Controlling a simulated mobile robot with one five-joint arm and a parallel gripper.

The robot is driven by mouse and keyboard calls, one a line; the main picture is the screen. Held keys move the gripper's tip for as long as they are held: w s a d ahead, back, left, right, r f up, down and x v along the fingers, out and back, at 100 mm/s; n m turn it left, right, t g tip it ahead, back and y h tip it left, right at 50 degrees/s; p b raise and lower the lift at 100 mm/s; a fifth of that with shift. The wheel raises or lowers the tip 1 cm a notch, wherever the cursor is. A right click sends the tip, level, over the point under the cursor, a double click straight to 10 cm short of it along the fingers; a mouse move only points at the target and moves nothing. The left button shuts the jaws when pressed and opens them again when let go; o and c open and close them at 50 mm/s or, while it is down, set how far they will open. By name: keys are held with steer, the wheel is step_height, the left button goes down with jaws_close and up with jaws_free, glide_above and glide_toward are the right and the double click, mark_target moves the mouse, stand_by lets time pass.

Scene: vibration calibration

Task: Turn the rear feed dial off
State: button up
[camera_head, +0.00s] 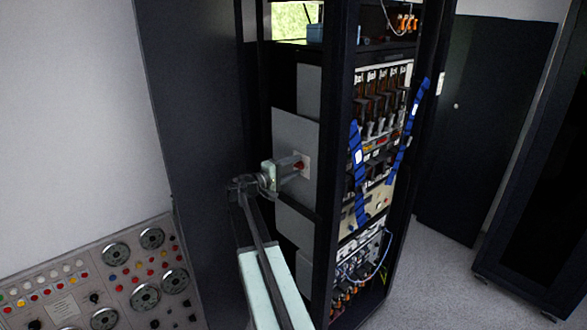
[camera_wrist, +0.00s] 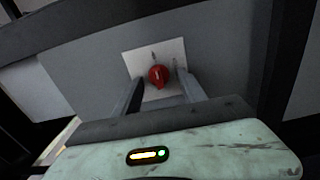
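The dial is a red round knob (camera_wrist: 158,75) with a pale pointer mark, on a light square plate (camera_wrist: 137,61) fixed to a grey panel. My gripper (camera_wrist: 156,78) is open, with one finger to each side of the knob in the wrist view. Gaps show between the fingers and the knob. In the head view my gripper (camera_head: 292,164) reaches to the plate from the left. I cannot tell whether a finger touches the plate.
The open rack (camera_head: 340,130) has dark posts beside the panel and blue cable bundles (camera_head: 358,165) on its right face. A dark cabinet side (camera_head: 190,130) stands left of my arm. A control console (camera_head: 100,280) is at the lower left.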

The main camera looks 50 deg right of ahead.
steer(key=shift+a, duration=0.1)
steer(key=a, duration=0.7)
steer(key=shift+w+a, duration=0.3)
steer(key=s+a+f+t+y, duration=0.25)
steer(key=a+f+y, duration=0.65)
steer(key=a+f, duration=1)
steer(key=s+a+f+y, duration=0.1)
steer(key=s+a+y, duration=0.1)
steer(key=a, duration=0.7)
steer(key=s+a+f+g+y, duration=0.1)
steer(key=a+y, duration=0.3)
steer(key=a, duration=0.6)
steer(key=s+a+f+n+y, duration=0.1)
steer(key=s+a+f+y, duration=0.1)
steer(key=a, duration=0.7)
steer(key=shift+s+a+f+y, duration=0.3)
steer(key=shift+s+f+y, duration=0.15)
steer(key=shift+s, duration=0.3)
